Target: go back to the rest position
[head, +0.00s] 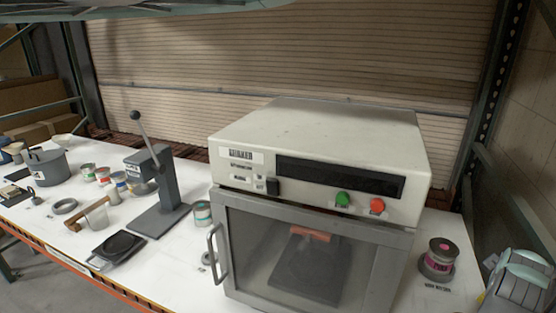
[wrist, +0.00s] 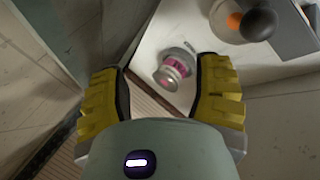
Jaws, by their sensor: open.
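My gripper (wrist: 160,72) shows in the wrist view with its two yellow-padded fingers spread apart and nothing between them. Beyond the fingers, farther off, a small can with a pink label (wrist: 173,70) stands on the white bench top. Part of my arm shows at the lower right corner of the head view; the fingers cannot be made out there.
A white cabinet (head: 320,140) with a closed glass door and green and red buttons fills the middle. A lever press (head: 160,190), small cans, a grey pot (head: 47,168) and a black scale (head: 118,245) stand to its left. A rack post (head: 488,100) rises at right.

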